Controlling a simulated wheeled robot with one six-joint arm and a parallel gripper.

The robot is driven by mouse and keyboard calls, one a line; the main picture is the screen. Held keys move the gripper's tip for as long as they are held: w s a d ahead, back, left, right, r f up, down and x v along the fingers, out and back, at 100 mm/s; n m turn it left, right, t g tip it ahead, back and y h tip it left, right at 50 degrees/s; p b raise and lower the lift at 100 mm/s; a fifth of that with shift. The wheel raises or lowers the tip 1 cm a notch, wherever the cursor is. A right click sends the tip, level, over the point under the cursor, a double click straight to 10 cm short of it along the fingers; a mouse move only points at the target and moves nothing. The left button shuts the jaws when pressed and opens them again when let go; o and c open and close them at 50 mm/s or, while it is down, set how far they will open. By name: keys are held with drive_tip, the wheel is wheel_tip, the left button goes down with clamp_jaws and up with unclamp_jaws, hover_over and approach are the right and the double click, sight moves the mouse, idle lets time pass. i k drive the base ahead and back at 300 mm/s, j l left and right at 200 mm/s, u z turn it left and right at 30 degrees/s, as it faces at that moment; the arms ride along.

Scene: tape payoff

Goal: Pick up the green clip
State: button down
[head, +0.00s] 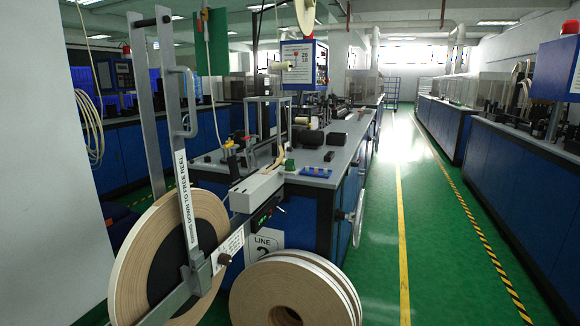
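A small green piece (289,165), perhaps the green clip, sits at the front edge of the grey machine table, just left of a small blue tray. It is too small to make out its shape or which way it faces. My gripper does not show in this view, so nothing tells whether it is open or shut.
A large tape reel (140,262) stands at the left front, with a tall grey swing arm (178,130) across it. More stacked reels (300,290) lie at the bottom middle. A blue tray (316,172) and black blocks are on the table. The green aisle floor (425,220) at right is clear.

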sight(290, 166)
drive_tip(key=i+l, duration=0.15)
drive_tip(key=l, duration=0.15)
drive_tip(key=i+l, duration=0.1)
drive_tip(key=l, duration=0.25)
drive_tip(key=i+l, duration=0.15)
drive_tip(key=l, duration=0.15)
drive_tip(key=i+l, duration=0.15)
drive_tip(key=l, duration=0.2)
drive_tip(key=i, duration=0.85)
drive_tip(key=i+j, duration=0.15)
drive_tip(key=i, duration=0.7)
